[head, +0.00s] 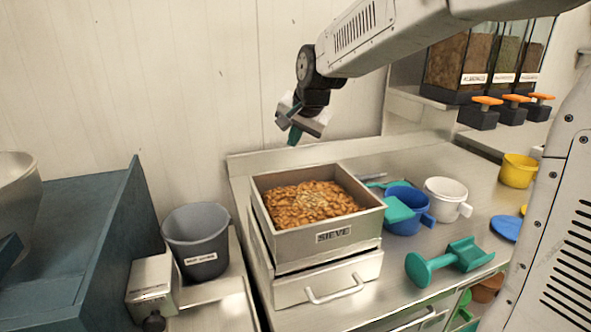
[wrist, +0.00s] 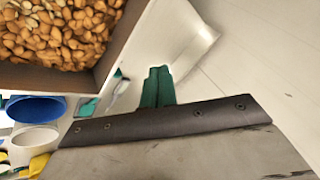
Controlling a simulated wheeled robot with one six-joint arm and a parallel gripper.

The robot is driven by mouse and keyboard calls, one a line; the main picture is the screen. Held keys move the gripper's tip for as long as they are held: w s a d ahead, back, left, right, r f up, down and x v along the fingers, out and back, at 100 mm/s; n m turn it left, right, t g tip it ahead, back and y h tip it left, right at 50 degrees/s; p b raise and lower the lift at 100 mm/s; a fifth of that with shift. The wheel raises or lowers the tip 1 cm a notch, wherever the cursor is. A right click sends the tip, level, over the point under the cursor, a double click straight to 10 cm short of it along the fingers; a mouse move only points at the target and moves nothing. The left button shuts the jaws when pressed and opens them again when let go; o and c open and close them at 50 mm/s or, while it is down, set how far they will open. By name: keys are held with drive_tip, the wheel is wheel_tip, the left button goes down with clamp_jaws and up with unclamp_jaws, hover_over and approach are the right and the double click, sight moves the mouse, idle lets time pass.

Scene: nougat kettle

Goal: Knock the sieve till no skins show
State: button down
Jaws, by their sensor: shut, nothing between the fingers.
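The sieve (head: 333,236) is a square metal box with a "SIEVE" label, standing on a drawered metal unit on the counter. It is full of brown nuts (head: 312,203), with some paler pieces in the middle. In the wrist view part of the sieve wall (wrist: 45,78) and brown and pale nuts (wrist: 70,30) show at upper left. Whether the brown ones are loose skins or nuts in skins I cannot tell. My gripper (head: 293,136) is above and behind the sieve, apart from it. Its green fingers (wrist: 157,87) are together and empty.
A grey bucket (head: 196,241) stands left of the sieve. Right of it are a blue jug (head: 406,222), a white jug (head: 444,205), a green tool (head: 450,262) and a yellow cup (head: 517,171). Dispensers (head: 470,65) hang at upper right. The wall is close behind my gripper.

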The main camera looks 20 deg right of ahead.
sight(295, 172)
drive_tip(key=shift+s+f, duration=0.25)
drive_tip(key=shift+f, duration=0.75)
drive_tip(key=shift+s+f, duration=0.2)
drive_tip(key=shift+f, duration=0.75)
drive_tip(key=shift+f, duration=0.1)
idle(0.5)
drive_tip(key=shift+s+f, duration=0.1)
drive_tip(key=shift+f, duration=0.2)
drive_tip(key=shift+f, duration=0.2)
idle(0.4)
drive_tip(key=shift+s+f, duration=0.25)
drive_tip(key=shift+f, duration=0.25)
drive_tip(key=shift+s+f, duration=0.25)
drive_tip(key=shift+f, duration=0.2)
idle(0.7)
drive_tip(key=shift+w+r, duration=0.1)
drive_tip(key=shift+r, duration=0.1)
drive_tip(key=shift+w+r, duration=0.15)
drive_tip(key=shift+r, duration=0.25)
drive_tip(key=shift+w+r, duration=0.25)
drive_tip(key=shift+r, duration=0.65)
drive_tip(key=shift+w+r, duration=0.25)
drive_tip(key=shift+r, duration=0.65)
drive_tip(key=shift+w+r, duration=0.25)
drive_tip(key=shift+r, duration=0.65)
